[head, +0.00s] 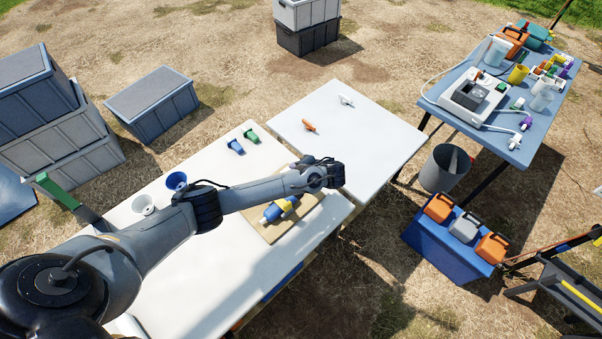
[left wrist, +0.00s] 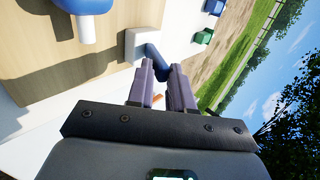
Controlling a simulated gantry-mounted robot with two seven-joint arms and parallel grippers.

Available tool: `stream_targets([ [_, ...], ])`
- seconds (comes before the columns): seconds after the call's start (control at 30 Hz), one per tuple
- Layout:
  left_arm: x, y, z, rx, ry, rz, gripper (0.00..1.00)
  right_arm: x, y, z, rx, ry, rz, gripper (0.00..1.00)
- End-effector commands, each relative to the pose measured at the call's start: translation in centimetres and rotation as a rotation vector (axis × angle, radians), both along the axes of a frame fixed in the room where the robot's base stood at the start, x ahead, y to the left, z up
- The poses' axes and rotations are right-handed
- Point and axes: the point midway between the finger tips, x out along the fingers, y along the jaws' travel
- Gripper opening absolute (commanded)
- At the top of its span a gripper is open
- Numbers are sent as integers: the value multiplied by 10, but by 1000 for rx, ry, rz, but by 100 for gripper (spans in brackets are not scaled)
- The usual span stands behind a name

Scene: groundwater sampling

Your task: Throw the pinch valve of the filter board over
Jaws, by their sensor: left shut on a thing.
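The filter board (head: 270,232) is a tan wooden panel on the near white table, partly hidden under my left arm. The lever's tip is hidden between the fingers. My right gripper is out of view.
Blue and white funnels (head: 176,181) and blue and green clips (head: 235,146) stand on the near table (head: 215,270). A second white table (head: 375,135) holds an orange and a white small item. A blue equipment table (head: 450,110) and a bucket (head: 445,168) stand right.

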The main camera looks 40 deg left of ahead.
Motion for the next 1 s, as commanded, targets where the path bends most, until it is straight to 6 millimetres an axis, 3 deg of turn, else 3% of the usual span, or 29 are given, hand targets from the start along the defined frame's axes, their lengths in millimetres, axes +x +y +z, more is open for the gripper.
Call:
stream_targets([
  [0.43, -1, 7, 2, -13, 3, 7, 2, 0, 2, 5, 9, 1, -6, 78],
  [0.8, -1, 33, 13, -161, 13, 10, 10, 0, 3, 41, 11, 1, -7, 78],
  [1.0, -1, 40, 12, -201, 14, 9, 10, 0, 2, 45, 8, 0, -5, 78],
])
